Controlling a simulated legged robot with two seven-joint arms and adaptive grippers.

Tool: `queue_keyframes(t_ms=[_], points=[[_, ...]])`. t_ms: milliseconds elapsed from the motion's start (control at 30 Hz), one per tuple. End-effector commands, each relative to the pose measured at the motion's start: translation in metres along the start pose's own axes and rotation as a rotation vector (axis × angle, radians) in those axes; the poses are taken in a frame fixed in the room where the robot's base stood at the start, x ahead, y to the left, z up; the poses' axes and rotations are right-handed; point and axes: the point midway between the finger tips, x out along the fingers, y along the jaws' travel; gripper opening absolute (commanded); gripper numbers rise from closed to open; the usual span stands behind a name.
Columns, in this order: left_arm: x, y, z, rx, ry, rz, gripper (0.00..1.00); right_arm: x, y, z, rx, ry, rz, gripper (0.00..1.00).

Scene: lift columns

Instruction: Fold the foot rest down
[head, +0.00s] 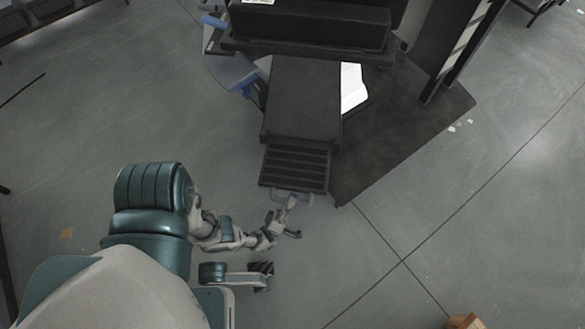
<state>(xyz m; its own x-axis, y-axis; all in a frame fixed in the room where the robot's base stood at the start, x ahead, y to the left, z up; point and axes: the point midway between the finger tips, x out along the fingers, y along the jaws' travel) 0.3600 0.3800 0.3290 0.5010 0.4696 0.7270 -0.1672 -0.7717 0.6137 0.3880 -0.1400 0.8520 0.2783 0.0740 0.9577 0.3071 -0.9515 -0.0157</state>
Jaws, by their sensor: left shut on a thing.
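The foot rest (295,166) is a dark ribbed plate at the near end of a black padded seat or bench (302,98), in the middle of the head view. A grey-blue loop handle (309,201) sticks out from its near edge. My left gripper (289,207) is at this handle and is shut on it. The fingers cover part of the handle. From above, I cannot tell the plate's exact tilt. My right gripper is not in view.
A dark base plate (405,135) with black upright columns (462,50) lies to the right. A blue-grey padded part (234,73) sits left of the bench. A wooden object (464,321) is at the bottom right. The grey floor around is mostly clear.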

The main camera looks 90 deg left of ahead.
Motion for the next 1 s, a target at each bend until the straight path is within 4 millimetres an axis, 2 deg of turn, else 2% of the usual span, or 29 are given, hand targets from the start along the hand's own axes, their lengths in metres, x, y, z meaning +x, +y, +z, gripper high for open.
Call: queue_keyframes(t_ms=[267, 300, 333, 767, 1000], points=[[0.0043, -0.0005, 0.0015, -0.001, 0.004, 0.003, 0.00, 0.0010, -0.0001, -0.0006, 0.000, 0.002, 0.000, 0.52], [0.0043, -0.0005, 0.0015, -0.001, 0.004, 0.003, 0.26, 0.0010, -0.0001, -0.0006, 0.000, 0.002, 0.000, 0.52], [0.0043, -0.0004, 0.0015, -0.001, 0.004, 0.003, 0.33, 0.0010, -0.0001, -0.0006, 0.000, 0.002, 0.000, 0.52], [0.0028, 0.0004, -0.0002, 0.000, 0.002, 0.002, 0.33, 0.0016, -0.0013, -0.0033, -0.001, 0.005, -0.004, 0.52], [0.0122, 0.0090, -0.0052, -0.002, 0.005, 0.003, 0.33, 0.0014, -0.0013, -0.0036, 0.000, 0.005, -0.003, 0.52]])
